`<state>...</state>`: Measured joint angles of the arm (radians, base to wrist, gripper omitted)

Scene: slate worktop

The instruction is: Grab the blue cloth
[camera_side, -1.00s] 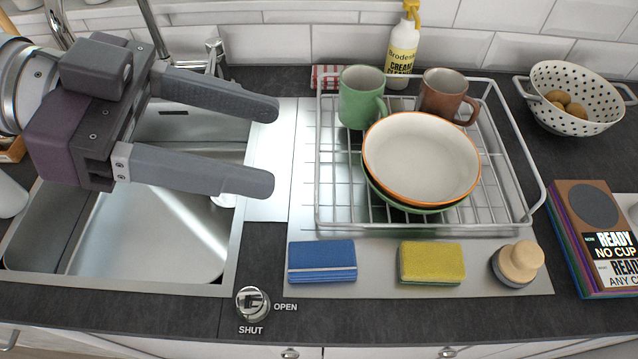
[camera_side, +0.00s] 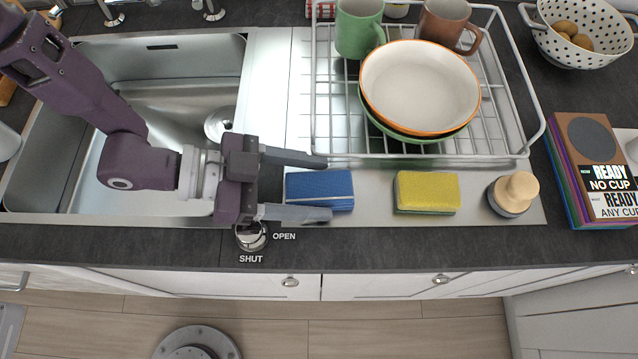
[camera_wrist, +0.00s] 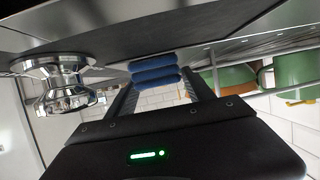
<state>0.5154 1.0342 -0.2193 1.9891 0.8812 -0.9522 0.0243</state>
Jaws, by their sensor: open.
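The folded blue cloth (camera_side: 322,184) lies flat on the steel drainer in front of the dish rack. It also shows in the wrist view (camera_wrist: 155,74), between my fingers. My gripper (camera_side: 326,188) is open and low at the worktop, reaching in from the left. One finger is along the cloth's back side and the other along its front side. I cannot tell whether either finger touches it. No grip on the cloth shows.
A yellow sponge (camera_side: 427,191) and a round wooden-handled brush (camera_side: 513,194) lie to the right. The wire dish rack (camera_side: 420,160) with bowls and mugs is close behind. A metal knob (camera_side: 251,237) is by my gripper's front side; the sink (camera_side: 75,185) is left.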

